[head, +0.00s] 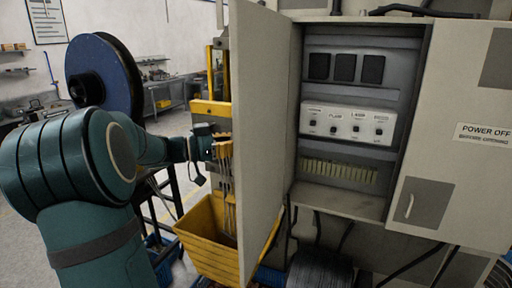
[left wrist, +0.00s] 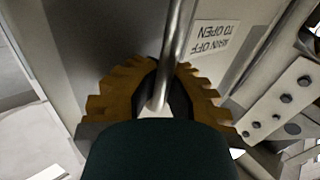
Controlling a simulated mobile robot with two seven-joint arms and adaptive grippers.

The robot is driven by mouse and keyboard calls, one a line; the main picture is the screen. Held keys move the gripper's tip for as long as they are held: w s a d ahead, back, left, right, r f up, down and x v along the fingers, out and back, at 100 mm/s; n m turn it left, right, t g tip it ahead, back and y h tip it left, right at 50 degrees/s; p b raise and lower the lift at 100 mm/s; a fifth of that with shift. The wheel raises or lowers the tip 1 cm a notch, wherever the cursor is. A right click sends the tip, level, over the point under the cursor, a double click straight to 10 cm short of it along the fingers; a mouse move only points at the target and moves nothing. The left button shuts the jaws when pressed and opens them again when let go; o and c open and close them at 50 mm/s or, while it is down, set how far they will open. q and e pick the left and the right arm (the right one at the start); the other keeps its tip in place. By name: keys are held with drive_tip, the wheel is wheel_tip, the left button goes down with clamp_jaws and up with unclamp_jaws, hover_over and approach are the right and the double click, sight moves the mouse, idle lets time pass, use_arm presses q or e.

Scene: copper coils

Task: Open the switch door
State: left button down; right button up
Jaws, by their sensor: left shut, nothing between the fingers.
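The grey switch door (head: 262,120) stands swung wide open, seen nearly edge-on in the head view. The cabinet interior (head: 345,185) behind it shows dark square modules, a white switch panel (head: 348,124) and a row of pale terminals. My left gripper (head: 225,150) is at the door's outer face, left of it, its tips partly hidden by the door. In the left wrist view its yellow-brown fingers (left wrist: 165,66) are shut beside a metal bar handle (left wrist: 178,40); whether they touch it is unclear. My right gripper is out of view.
A second, closed door (head: 455,150) with a "POWER OFF" label is on the right. A yellow bin (head: 208,240) stands below the open door. A blue spool (head: 122,85) is behind my left arm. Open floor lies at the far left.

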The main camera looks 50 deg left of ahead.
use_arm(q)
drive_tip(key=shift+s+a+f, duration=0.2)
drive_tip(key=shift+s+a, duration=0.2)
drive_tip(key=shift+a, duration=0.2)
drive_tip(key=c, duration=1.4)
unclamp_jaws()
drive_tip(key=shift+s+h, duration=0.1)
drive_tip(key=shift+h, duration=0.2)
drive_tip(key=o, duration=0.4)
drive_tip(key=shift+s+r, duration=0.15)
drive_tip(key=shift+s, duration=0.1)
drive_tip(key=v, duration=1.2)
drive_tip(key=shift+r, duration=0.15)
